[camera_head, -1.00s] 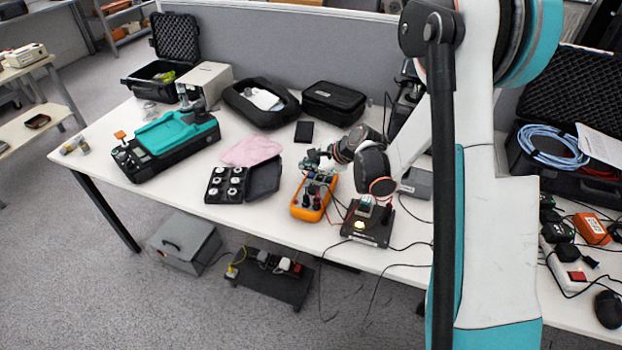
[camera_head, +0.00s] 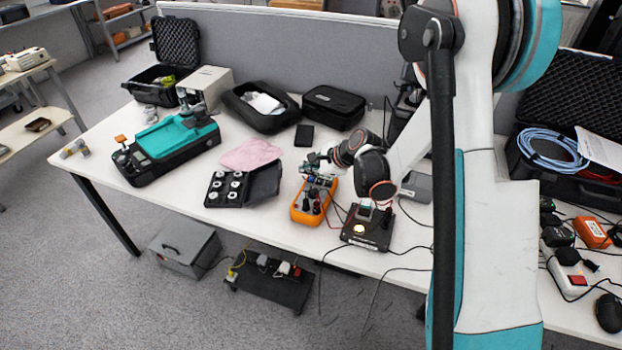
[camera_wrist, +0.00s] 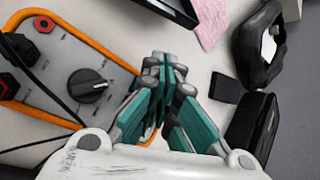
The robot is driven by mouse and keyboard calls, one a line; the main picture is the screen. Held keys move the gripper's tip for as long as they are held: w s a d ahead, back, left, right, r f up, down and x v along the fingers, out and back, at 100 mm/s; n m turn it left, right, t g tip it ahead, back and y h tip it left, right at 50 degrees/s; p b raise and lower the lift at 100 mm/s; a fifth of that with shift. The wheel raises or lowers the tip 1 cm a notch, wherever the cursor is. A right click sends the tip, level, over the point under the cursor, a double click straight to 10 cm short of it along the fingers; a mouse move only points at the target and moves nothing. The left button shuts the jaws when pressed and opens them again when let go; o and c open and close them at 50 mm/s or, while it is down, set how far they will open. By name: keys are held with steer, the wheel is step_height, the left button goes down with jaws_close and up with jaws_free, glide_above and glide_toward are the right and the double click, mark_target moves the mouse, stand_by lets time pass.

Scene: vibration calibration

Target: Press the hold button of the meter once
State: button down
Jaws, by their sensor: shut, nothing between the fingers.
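The orange-framed meter (camera_head: 298,213) lies on the white table, with dark plugs and leads at its near end. The wrist view shows its grey face (camera_wrist: 62,78), a black rotary knob, a red socket and dark plugs. My gripper (camera_head: 314,159) is over the meter's far end in the head view. In the wrist view my gripper (camera_wrist: 165,62) has its teal fingers together and empty, to the right of the knob. The fingers cover part of the meter's far end. I cannot make out the hold button, nor whether the fingertips touch the meter.
Right of the meter is a black device (camera_head: 378,238) with a lit yellow spot and cables. To its left are an open case of small round parts (camera_head: 225,202) and a pink cloth (camera_head: 250,153). A black pouch (camera_head: 305,135) lies behind.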

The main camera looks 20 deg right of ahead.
steer(key=shift+f, duration=0.15)
steer(key=shift+f, duration=0.3)
steer(key=shift+f, duration=0.35)
stand_by(1.0)
steer(key=shift+r, duration=0.8)
steer(key=shift+r+p, duration=1.7)
steer(key=shift+r, duration=0.8)
